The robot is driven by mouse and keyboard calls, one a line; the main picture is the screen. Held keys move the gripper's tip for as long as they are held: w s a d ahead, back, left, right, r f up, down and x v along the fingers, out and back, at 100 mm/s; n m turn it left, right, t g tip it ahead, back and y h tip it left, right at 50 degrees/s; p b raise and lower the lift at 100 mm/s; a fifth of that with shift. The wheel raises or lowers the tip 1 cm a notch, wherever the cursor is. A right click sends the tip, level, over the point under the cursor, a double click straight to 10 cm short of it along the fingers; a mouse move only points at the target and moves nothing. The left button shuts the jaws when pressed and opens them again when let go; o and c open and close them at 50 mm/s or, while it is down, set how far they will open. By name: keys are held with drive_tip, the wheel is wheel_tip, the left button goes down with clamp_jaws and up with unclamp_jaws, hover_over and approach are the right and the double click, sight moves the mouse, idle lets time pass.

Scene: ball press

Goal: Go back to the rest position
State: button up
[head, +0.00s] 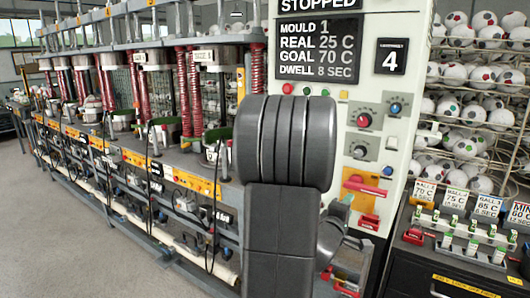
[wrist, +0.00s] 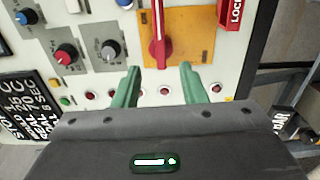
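My gripper (wrist: 159,68) shows in the wrist view with its two green fingers apart and nothing held between them. It faces the white control panel (wrist: 105,22). A red rotary handle (wrist: 158,45) on a yellow-orange plate (wrist: 192,35) lies just beyond the fingertips; I cannot tell whether they touch it. The panel's display (head: 318,50) reads STOPPED, mould 1, real 25 C, goal 70 C, dwell 8 sec.
A long row of presses with red springs (head: 105,85) runs along the left. Racks of balls (head: 480,90) stand at the right, above a dark cabinet (head: 440,270) with temperature cards (head: 455,203). Grey floor (head: 50,240) is clear at the lower left.

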sight(359, 190)
drive_tip(key=p+x, duration=0.3)
drive_tip(key=x, duration=1.1)
drive_tip(key=shift+w+d, duration=0.1)
drive_tip(key=shift+f+m+b, duration=0.3)
drive_tip(key=shift+m+b, duration=0.05)
drive_tip(key=shift+m, duration=0.15)
drive_tip(key=shift+m+b, duration=0.3)
drive_tip(key=shift+m, duration=0.5)
drive_tip(key=shift+f+m, duration=0.2)
drive_tip(key=shift+m, duration=0.7)
drive_tip(key=shift+a, duration=0.25)
